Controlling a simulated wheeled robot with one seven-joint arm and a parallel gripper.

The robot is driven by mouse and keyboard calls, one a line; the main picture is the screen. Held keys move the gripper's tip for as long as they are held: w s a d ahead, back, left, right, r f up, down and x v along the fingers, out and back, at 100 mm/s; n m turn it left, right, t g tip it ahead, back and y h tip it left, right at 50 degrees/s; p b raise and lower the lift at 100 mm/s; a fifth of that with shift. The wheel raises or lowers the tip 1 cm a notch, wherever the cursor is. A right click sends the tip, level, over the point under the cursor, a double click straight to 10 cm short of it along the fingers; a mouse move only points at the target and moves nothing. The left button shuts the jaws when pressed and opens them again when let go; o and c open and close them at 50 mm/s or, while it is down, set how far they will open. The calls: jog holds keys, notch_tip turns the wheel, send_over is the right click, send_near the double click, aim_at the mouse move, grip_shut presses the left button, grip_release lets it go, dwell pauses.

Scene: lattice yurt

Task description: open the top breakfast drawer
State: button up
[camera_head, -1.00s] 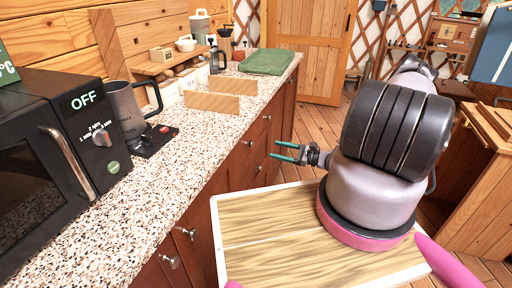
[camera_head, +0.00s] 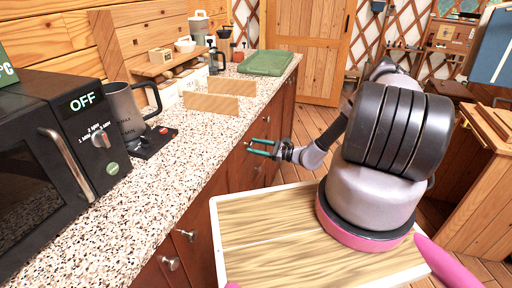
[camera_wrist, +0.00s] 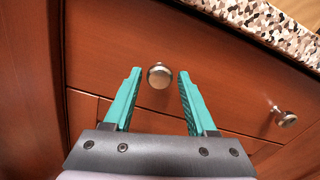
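A reddish-brown drawer front (camera_wrist: 215,65) fills most of the wrist view, directly below the speckled counter edge. It looks closed. A round metal knob (camera_wrist: 160,75) on it sits between and slightly beyond my gripper's green fingertips. A second knob (camera_wrist: 285,117) is farther right in the wrist view. My gripper (camera_wrist: 158,80) is open, with a finger on each side of the nearer knob and a gap on both sides. In the head view my gripper (camera_head: 260,148) is beside the cabinet fronts (camera_head: 236,160), and its fingers hide the knob there.
The speckled counter (camera_head: 190,150) runs above the drawers. It carries a microwave (camera_head: 50,150), a grey jug (camera_head: 130,110), wooden dividers (camera_head: 212,105) and a green board (camera_head: 266,62). A wooden cabinet (camera_head: 470,180) stands at right, with floor between.

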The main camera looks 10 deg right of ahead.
grip_shut()
dwell(1.2)
